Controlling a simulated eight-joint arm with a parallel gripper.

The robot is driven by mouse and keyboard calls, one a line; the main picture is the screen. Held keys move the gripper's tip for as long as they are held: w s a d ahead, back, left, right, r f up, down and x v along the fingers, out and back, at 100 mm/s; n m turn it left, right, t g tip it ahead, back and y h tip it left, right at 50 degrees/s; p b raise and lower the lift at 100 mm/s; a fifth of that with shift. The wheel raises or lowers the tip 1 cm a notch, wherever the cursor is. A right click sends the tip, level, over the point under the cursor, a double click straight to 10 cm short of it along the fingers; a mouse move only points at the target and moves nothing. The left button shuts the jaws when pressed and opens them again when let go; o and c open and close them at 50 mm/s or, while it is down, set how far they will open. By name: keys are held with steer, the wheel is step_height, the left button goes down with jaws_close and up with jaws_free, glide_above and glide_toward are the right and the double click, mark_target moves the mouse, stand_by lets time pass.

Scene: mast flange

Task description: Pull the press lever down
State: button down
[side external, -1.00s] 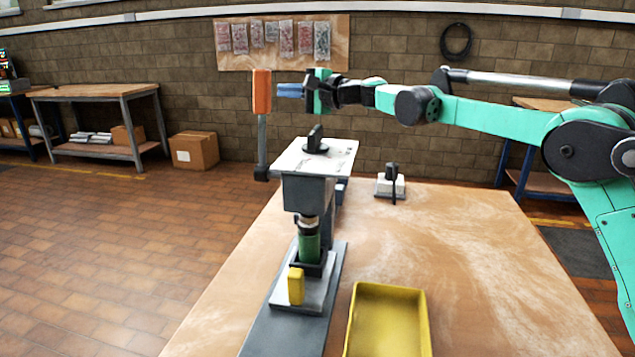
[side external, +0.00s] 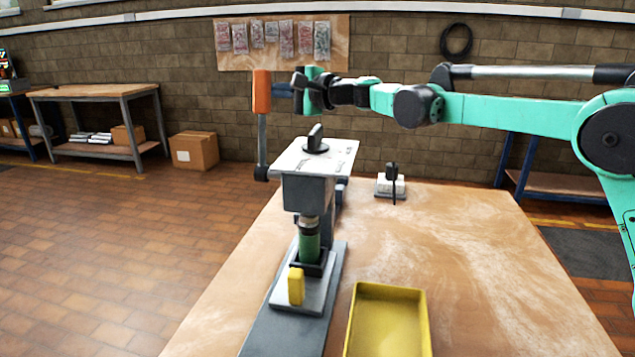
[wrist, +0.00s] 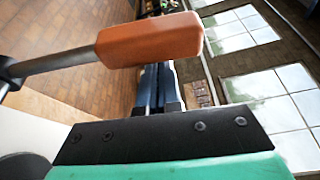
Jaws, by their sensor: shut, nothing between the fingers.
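The handle also shows in the wrist view (wrist: 150,40), lying across the upper middle. My gripper (side external: 278,90) is shut and empty, its blue fingers pointing left at the handle in the side view. In the wrist view my gripper (wrist: 155,78) has its fingers together, and the handle crosses the picture just beyond or over their tips. I cannot tell whether the fingertips touch the handle.
A yellow tray (side external: 388,287) and a small white box with a black knob (side external: 389,186) sit on the workbench (side external: 440,240). A yellow block (side external: 296,286) stands at the press's base. The air around the lever's left side is clear.

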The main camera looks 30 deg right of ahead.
mark_target(260, 82)
steer(key=shift+s+a+r+n, duration=0.25)
steer(key=shift+s+a+n, duration=0.45)
steer(key=shift+s+a, duration=0.05)
steer(key=shift+n+t, duration=0.5)
steer(key=shift+n, duration=0.2)
steer(key=shift+s+a, duration=2)
steer(key=shift+a, duration=0.05)
steer(key=w+d, duration=0.1)
steer(key=w+d+r, duration=0.1)
steer(key=d, duration=0.1)
steer(key=shift+d+r, duration=0.1)
steer(key=shift+d, duration=0.05)
steer(key=f+v, duration=0.1)
steer(key=v, duration=0.8)
steer(key=s+a+f+n+g+h, duration=0.2)
steer(key=s+f+n+g, duration=0.4)
steer(key=s+f+n, duration=0.35)
steer(key=s+d+f+n+g+h, duration=0.2)
steer(key=s+d+f+h, duration=0.3)
steer(key=s+f, duration=0.3)
steer(key=shift+s+d+g+h, duration=0.3)
steer(key=shift+s+d+g, duration=0.4)
steer(key=shift+d+g, duration=0.1)
